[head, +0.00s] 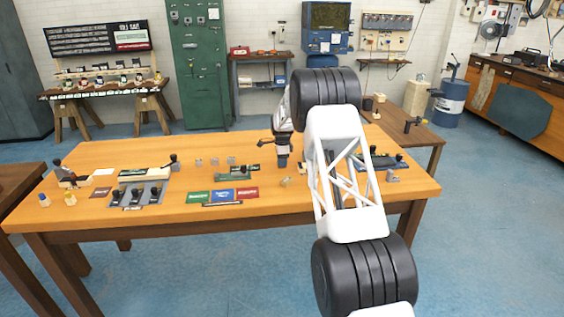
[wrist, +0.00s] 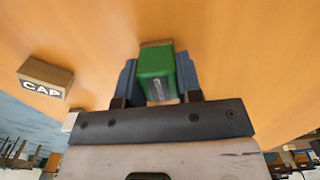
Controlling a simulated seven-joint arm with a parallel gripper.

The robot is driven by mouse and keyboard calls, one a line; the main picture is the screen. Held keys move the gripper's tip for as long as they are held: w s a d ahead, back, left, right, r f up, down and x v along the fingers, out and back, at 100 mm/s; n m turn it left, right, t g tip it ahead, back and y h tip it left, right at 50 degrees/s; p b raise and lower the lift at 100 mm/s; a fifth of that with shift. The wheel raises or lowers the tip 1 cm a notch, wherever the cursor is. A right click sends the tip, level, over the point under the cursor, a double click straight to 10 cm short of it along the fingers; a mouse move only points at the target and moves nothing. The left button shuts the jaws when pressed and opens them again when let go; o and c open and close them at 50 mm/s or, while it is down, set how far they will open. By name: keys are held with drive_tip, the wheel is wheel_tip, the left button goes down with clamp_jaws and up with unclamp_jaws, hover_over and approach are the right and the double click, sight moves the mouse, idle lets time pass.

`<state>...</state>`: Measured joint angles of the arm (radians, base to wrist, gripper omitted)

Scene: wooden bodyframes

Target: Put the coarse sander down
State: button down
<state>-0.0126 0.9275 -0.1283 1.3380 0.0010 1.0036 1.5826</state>
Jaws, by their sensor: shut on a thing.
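My gripper (head: 283,160) is over the right half of the wooden table in the head view. In the wrist view its two blue-grey fingers (wrist: 160,78) are shut on a green block (wrist: 156,66) with a tan edge at its far end, which I take to be the coarse sander. The wrist view does not show clearly whether the block touches the table. In the head view the held block is too small to make out. A tan block marked CAP (wrist: 45,78) lies on the table to the left in the wrist view, apart from my gripper.
Green (head: 198,197), blue (head: 222,196) and red (head: 247,193) cards lie near the table's (head: 330,192) front edge. A grey tray with dark-knobbed tools (head: 141,195) is at left. A small tool on a green base (head: 237,173) is left of my gripper. Bare wood lies between.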

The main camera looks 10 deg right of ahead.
idle(0.3)
drive_tip(key=c, duration=0.8)
unclamp_jaws()
drive_tip(key=shift+f, duration=0.1)
wheel_tip(320, 180, up, 12)
drive_tip(key=shift+r, duration=0.15)
idle(0.6)
